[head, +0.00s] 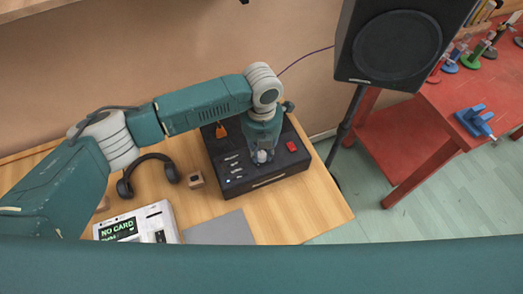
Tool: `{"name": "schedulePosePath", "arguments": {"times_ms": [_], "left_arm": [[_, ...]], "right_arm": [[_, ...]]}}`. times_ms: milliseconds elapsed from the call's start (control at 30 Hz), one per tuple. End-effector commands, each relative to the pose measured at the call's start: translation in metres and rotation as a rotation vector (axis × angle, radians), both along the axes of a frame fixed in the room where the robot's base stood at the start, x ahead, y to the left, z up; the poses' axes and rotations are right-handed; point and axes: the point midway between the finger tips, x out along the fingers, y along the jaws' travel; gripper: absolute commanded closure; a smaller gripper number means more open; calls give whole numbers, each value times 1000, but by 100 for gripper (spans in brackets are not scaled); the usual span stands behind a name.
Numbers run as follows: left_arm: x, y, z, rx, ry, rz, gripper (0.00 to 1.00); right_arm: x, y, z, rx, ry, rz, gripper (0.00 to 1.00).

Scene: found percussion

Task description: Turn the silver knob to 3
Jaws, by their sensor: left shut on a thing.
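A black box with controls (278,181) stands on the wooden table. My left arm reaches over it from the left, and my left gripper (262,157) points down at its top. The gripper is shut on a small silver knob (261,156) on the box's top face. The fingers and arm hide most of the knob, and I cannot read its pointer or any number. The box also has an orange part (221,131), a red button (291,146) and several small light sliders or labels (233,168). My right gripper is out of view.
A speaker (398,45) on a stand and a red bench (440,110) are at right.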

Motion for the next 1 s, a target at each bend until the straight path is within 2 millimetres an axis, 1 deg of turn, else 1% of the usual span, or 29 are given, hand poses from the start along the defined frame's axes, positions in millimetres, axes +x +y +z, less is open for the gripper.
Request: {"name": "schedulePosePath", "arguments": {"times_ms": [33, 200, 233, 300, 500, 567, 667, 767, 833, 1000], "left_arm": [[3, -1, 3, -4, -7, 1, 100], [3, -1, 3, -4, -7, 1, 100], [3, -1, 3, -4, -7, 2, 70], [3, -1, 3, -4, -6, 2, 58], [1, 0, 1, -1, -3, 2, 58], [1, 0, 1, -1, -3, 2, 58], [1, -1, 5, -2, -3, 1, 58], [2, -1, 18, -3, -4, 0, 58], [2, 0, 30, -2, -5, 0, 58], [3, 0, 68, -2, -8, 1, 58]], "right_arm": [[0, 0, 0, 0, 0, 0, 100], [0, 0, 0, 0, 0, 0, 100], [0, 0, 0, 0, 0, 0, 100], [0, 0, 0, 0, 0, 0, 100], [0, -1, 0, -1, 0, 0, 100], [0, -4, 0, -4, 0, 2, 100], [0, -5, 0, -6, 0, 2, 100], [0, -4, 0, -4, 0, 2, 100], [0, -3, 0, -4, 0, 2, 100], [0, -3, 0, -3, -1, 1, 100]]}}
